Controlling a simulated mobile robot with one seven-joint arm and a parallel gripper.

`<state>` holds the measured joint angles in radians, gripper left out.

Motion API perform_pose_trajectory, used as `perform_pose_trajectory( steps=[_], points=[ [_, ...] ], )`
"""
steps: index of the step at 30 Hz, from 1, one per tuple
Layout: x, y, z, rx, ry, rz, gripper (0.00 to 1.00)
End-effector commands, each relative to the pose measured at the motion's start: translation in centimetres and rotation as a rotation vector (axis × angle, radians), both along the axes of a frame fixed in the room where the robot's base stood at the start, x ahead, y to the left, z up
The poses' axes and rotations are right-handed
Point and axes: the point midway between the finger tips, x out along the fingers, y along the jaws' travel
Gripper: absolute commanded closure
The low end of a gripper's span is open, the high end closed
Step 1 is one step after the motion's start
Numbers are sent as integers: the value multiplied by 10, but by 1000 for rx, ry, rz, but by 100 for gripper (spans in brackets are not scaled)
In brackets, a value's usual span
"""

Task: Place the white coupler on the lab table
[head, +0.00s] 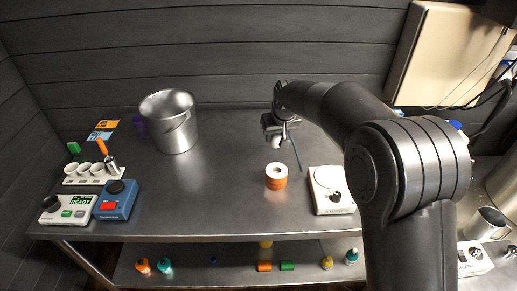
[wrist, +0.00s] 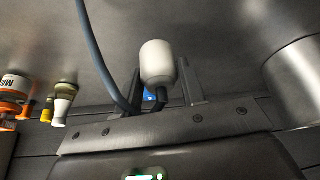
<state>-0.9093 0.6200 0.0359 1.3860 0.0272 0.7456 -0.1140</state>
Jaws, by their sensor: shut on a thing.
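The white coupler (wrist: 158,62) is a small rounded piece between the two fingers of my gripper (wrist: 163,88) in the wrist view. My gripper is shut on it. In the head view my gripper (head: 276,137) hangs over the back middle of the steel lab table (head: 225,205), with the coupler (head: 277,144) just showing below it. A grey-blue hose (wrist: 95,50) curves past the left finger; I cannot tell whether it joins the coupler. The coupler appears held above the table top; the exact gap is unclear.
A metal bucket (head: 170,122) stands left of my gripper. A cup rack (head: 95,173) and a blue device (head: 117,200) are at left. The table's middle front is clear.

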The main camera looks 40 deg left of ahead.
Motion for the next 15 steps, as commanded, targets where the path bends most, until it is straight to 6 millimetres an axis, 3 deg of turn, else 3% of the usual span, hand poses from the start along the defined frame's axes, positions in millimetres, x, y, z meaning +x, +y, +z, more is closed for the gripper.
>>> perform_pose_trajectory(
  steps=[6,15],
  points=[
    [-16,37,-24,-1,0,2,86],
    [-19,45,-45,-2,1,-1,86]
  ],
)
